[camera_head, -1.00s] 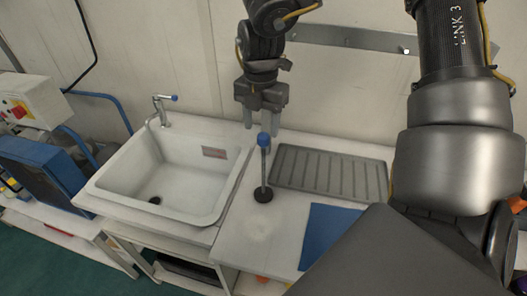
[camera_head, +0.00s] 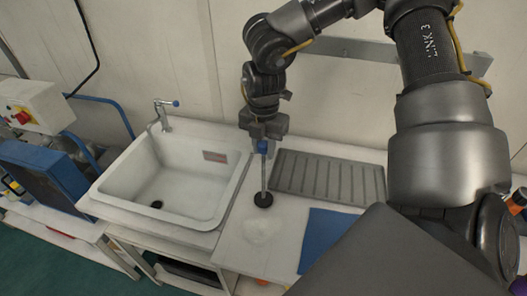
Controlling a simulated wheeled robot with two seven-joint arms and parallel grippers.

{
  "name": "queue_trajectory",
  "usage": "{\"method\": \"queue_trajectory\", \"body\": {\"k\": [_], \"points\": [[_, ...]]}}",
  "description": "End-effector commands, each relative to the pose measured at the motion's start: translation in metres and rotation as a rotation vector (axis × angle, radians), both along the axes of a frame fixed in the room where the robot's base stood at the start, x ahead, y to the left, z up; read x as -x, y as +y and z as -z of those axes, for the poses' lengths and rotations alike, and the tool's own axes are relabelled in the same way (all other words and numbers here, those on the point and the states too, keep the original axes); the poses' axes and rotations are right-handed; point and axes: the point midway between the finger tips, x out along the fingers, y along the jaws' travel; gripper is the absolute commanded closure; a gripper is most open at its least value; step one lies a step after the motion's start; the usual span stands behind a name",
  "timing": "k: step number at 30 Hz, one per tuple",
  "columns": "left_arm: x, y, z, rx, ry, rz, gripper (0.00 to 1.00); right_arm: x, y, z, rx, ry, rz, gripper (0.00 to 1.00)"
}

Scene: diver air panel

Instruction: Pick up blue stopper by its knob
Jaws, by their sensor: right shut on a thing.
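The blue stopper shows as a blue knob (camera_head: 263,147) on a thin grey stem, with a round black base (camera_head: 263,200) at the bottom. It is upright on the white counter, right of the sink; I cannot tell whether its base touches the counter. My right gripper (camera_head: 262,143) is at the knob, shut on it from above and behind. The gripper fingers are partly hidden around the knob. My left gripper is not in view.
The white sink (camera_head: 113,195) with a blue-handled tap (camera_head: 162,112) lies to the left. A grey ribbed drain tray (camera_head: 330,181) is close on the right. A blue mat (camera_head: 322,238) lies at the front right. The wall with a metal rail (camera_head: 352,50) is behind.

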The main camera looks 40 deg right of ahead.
Motion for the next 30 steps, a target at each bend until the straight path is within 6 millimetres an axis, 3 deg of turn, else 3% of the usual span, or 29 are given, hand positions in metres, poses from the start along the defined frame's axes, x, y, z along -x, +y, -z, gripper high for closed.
{"method": "queue_trajectory", "body": {"k": [19,30], "points": [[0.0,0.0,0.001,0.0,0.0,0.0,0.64,-0.001,0.0,-0.003,0.0,-0.002,0.0,1.0],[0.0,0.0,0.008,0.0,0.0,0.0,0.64,-0.001,0.0,-0.031,0.0,-0.005,-0.001,1.0]]}}
